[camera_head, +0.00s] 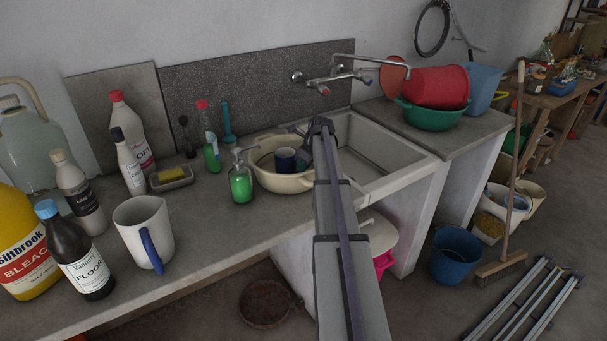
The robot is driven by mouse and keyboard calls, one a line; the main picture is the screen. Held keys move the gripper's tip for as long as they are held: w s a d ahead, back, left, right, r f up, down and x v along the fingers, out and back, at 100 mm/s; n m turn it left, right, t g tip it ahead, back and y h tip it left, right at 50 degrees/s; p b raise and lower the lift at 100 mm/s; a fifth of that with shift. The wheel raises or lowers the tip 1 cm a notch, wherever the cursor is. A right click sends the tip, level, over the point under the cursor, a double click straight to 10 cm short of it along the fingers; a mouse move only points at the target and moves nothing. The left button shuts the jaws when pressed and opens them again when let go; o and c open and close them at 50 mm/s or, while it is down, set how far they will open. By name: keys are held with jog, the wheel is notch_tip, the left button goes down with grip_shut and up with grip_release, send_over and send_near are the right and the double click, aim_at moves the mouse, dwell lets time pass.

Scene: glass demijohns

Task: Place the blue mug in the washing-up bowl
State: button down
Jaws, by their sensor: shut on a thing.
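The cream washing-up bowl (268,183) stands on the counter just left of the sink. The blue mug (285,161) is inside the bowl's rim, towards its right side, and looks roughly upright. My gripper (303,158) reaches over the bowl's right edge and is shut on the mug at its right side. My arm hides part of the gripper and the right side of the bowl. I cannot tell whether the mug touches the bowl's floor.
A green soap bottle (241,184) stands close at the bowl's left. A white mug with a blue handle (143,226) and several cleaning bottles stand further left. The tap (335,79) is above the sink (372,158). Bare counter (205,220) lies between the white mug and bowl.

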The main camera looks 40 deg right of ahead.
jog(key=shift+f, duration=0.1)
jog(key=c, duration=1.1)
grip_release()
jog(key=p+v, duration=1.1)
jog(key=v, duration=0.1)
jog(key=shift+d+p, duration=0.1)
jog(key=shift+p, duration=0.25)
